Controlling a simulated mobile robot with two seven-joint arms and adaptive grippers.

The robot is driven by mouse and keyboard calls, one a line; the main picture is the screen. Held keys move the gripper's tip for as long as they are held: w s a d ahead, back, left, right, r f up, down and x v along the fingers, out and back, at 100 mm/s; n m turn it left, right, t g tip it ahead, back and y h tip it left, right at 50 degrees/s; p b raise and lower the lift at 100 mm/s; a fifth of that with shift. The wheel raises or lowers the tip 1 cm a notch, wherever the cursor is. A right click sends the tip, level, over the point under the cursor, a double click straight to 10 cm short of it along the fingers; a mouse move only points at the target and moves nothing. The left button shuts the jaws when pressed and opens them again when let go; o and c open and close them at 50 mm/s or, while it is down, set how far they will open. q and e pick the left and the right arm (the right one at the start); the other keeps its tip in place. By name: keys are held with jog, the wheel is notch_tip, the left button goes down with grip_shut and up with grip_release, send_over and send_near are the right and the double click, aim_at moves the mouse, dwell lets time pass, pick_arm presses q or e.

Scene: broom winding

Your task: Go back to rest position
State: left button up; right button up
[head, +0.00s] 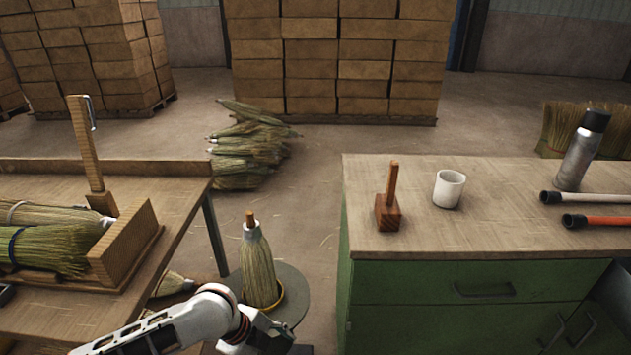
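My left arm comes in from the lower left, with its gripper (268,340) at the bottom edge, in front of the round stand (293,290). Its fingers are not clear enough to show whether they are open or shut. A broom head (257,268) stands upright on the stand, bristles down in a yellow ring, with a wooden stub on top. The gripper is just below it in the picture; whether they touch is unclear. My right gripper is not in view.
A workbench (180,182) on the left holds a wooden tray (130,245) of brooms and a wooden post (87,145). The green cabinet (480,225) on the right carries a wooden block with a peg (388,210), a white mug (449,188), a flask (582,152) and tubes. Broom bundles (245,155) lie behind.

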pick_arm(q)
jog(key=s+d+f+n+t+h, duration=0.25)
jog(key=d+n+t, duration=0.2)
jog(key=n, duration=0.35)
jog(key=s+a+f+n+t+y, duration=0.1)
jog(key=s+a+n+t+y, duration=0.1)
jog(key=s+a+n, duration=0.3)
jog(key=s+a+f+n+t+y, duration=0.2)
jog(key=s+a+n, duration=0.3)
jog(key=a, duration=0.6)
jog(key=shift+s+f+n, duration=0.15)
jog(key=shift+f+n, duration=0.15)
jog(key=shift+n, duration=0.2)
